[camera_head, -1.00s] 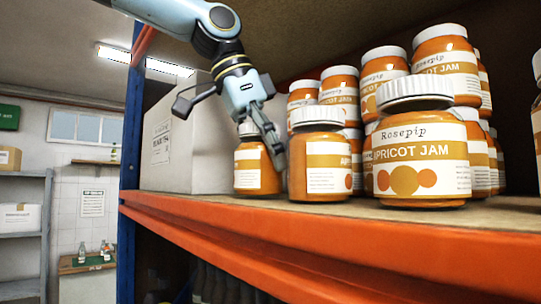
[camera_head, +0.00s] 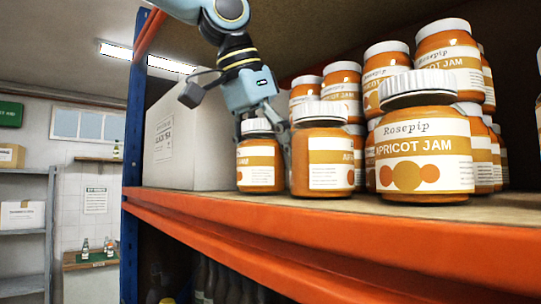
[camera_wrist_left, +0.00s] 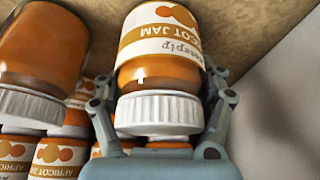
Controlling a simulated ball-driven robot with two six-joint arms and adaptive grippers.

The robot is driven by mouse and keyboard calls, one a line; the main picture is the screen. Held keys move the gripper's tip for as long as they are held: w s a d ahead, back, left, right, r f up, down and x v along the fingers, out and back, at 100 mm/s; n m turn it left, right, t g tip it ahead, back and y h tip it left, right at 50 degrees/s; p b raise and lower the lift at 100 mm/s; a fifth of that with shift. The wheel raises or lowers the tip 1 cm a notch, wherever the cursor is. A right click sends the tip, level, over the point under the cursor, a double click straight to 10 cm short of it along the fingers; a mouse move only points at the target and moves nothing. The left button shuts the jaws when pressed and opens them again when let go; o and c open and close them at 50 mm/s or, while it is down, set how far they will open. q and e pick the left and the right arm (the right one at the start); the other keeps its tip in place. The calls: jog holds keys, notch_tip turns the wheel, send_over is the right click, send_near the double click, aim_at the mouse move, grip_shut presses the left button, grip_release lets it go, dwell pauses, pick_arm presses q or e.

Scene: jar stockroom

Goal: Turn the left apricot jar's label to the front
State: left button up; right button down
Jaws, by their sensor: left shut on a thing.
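The left apricot jar (camera_head: 260,174) stands upright on the shelf, at the left end of the front jars. It has a white lid and orange contents. From the front, its label shows an orange band over white, with no full front face visible. My left gripper (camera_head: 266,133) reaches over it from above and behind and is shut on it near the lid; one finger shows at the jar's right side. In the left wrist view, the jar (camera_wrist_left: 160,75) sits between both fingers, with "Rosepip Apricot Jam" and orange circles on the side facing that camera. My right gripper is not in view.
A jar (camera_head: 322,178) with its label turned stands close at the right, and another (camera_head: 425,182) faces front. Several stacked jars (camera_head: 388,60) stand behind. A white box (camera_head: 190,140) is at the left. The orange shelf edge (camera_head: 320,225) runs along the front.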

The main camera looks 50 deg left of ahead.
aim_at(251, 121)
pick_arm(q)
jog(key=shift+f, duration=0.15)
jog(key=o, duration=1.8)
jog(key=shift+o, duration=0.2)
jog(key=shift+s+r, duration=0.15)
jog(key=shift+r, duration=0.3)
jog(key=v, duration=0.3)
jog(key=shift+s+r, duration=0.1)
jog(key=shift+r, duration=0.15)
jog(key=shift+s+r, duration=0.25)
jog(key=shift+s, duration=0.7)
jog(key=s, duration=1)
jog(key=shift+s+a, duration=0.25)
jog(key=shift+a, duration=0.25)
